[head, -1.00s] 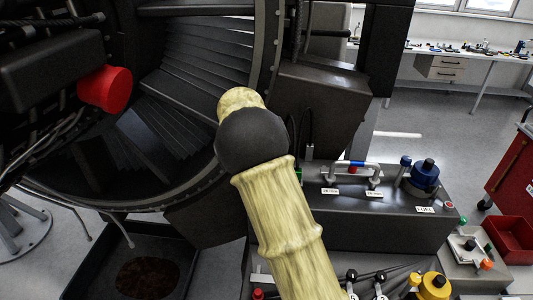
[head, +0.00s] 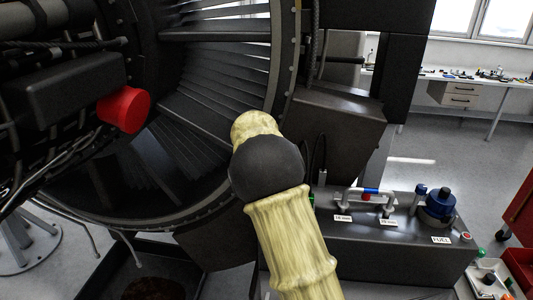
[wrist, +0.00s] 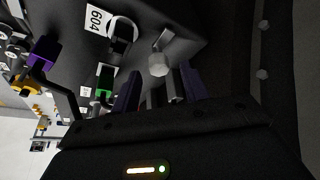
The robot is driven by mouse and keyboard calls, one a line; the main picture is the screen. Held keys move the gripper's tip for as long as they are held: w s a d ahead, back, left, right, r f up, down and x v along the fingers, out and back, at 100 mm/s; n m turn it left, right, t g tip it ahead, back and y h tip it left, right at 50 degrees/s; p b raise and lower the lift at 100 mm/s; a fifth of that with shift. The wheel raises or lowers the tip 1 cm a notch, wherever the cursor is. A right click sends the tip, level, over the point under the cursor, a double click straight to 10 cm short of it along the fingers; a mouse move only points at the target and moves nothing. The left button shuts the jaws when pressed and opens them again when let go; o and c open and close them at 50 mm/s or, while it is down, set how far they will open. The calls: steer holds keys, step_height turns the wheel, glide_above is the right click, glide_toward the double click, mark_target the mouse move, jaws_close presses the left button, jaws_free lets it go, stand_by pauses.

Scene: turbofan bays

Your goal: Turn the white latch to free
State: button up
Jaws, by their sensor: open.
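In the wrist view, a pale grey-white knob (wrist: 158,65) on a short stem, which looks like the white latch, stands out from a dark panel (wrist: 188,28). My gripper (wrist: 160,72) is open, with one dark finger on each side of the knob in the picture. I cannot tell whether the fingers reach it or touch it. In the head view my own arm hides the gripper, and I cannot make out the latch there.
A red cap (head: 124,110) and the engine's round casing (head: 285,70) stand near my arm.

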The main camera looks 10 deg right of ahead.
steer(key=b+v, duration=0.1)
steer(key=v, duration=1.5)
steer(key=shift+f, duration=0.15)
